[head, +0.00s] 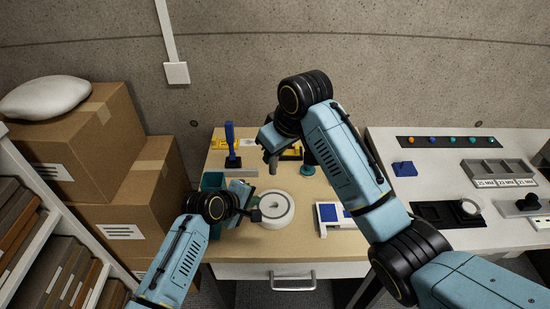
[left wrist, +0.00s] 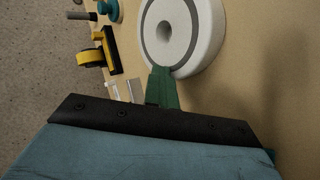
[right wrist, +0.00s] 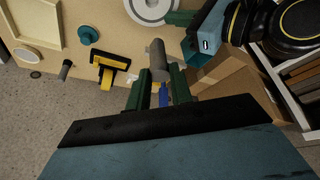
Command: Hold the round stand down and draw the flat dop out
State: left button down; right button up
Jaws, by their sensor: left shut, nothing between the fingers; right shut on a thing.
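The round stand (head: 289,215) is a white disc with a grey ring and a hole in its middle, on the tan bench; it also shows in the left wrist view (left wrist: 207,35). My left gripper (head: 257,214) is shut and empty, its green fingertips (left wrist: 162,72) at the stand's rim, seemingly touching it. The flat dop (head: 273,168), a grey cylinder, is in my right gripper (right wrist: 160,88), which is shut on it. The dop is clear of the stand, above and behind it in the head view. The stand (right wrist: 150,12) is partly cut off in the right wrist view.
A teal knob-like piece (right wrist: 88,34), a yellow-and-black tool (right wrist: 110,66) and a short grey rod (right wrist: 66,69) are on the bench. A blue upright piece (head: 230,140) stands at the back left. A white-and-blue tray (head: 321,229) lies right of the stand. Boxes (head: 119,220) are at left.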

pick_arm(q)
jog(key=shift+s+f, duration=0.2)
jog(key=shift+f, duration=0.15)
pick_arm(e)
jog(key=shift+r, duration=0.45)
pick_arm(q)
jog(key=shift+r, duration=0.1)
pick_arm(e)
jog(key=shift+r, duration=0.15)
